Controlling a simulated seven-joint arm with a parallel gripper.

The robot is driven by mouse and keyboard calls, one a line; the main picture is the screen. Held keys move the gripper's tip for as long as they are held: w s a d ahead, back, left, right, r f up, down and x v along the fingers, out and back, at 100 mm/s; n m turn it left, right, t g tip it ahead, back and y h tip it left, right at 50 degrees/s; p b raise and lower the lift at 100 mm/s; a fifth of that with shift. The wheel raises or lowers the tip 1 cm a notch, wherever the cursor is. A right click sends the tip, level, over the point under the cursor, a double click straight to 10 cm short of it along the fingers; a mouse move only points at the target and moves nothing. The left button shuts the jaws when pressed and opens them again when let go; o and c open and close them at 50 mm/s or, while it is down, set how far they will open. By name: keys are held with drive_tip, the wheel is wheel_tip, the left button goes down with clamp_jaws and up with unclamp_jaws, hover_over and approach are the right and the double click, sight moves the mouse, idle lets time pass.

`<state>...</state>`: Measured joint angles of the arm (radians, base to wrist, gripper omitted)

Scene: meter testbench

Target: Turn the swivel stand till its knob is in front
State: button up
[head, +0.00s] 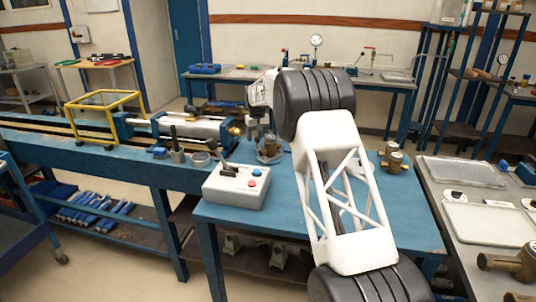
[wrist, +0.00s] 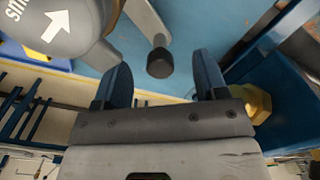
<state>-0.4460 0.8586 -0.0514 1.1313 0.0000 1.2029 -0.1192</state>
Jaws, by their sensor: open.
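The swivel stand (head: 268,152) is on the blue table, below my gripper in the head view; the arm and gripper hide part of it. In the wrist view its black knob (wrist: 159,63) sits at the end of a grey lever (wrist: 148,22), at the upper middle. The knob shows between my two open fingertips; I cannot tell the depth between them, and no contact is visible. A grey meter body (wrist: 55,25) with a white arrow fills the upper left of the wrist view. My gripper (wrist: 163,72) is open and empty.
A control box (head: 236,186) with a lever and buttons stands left of my arm. Brass fittings (head: 393,158) stand on the right of the blue table (head: 400,225). A bench with a cylinder (head: 195,128) lies to the left. A yellow fitting (wrist: 257,103) is close to my right finger.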

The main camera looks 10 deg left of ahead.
drive_tip(key=shift+w+d, duration=0.1)
drive_tip(key=shift+w+d, duration=0.4)
drive_tip(key=shift+w, duration=0.05)
drive_tip(key=shift+w+d, duration=0.15)
idle(0.5)
drive_tip(key=shift+w+d, duration=0.25)
drive_tip(key=shift+d, duration=0.1)
drive_tip(key=shift+w+d, duration=0.15)
idle(0.4)
drive_tip(key=shift+w+d, duration=0.25)
drive_tip(key=shift+d, duration=0.15)
drive_tip(key=shift+w+d, duration=0.1)
drive_tip(key=shift+d, duration=0.1)
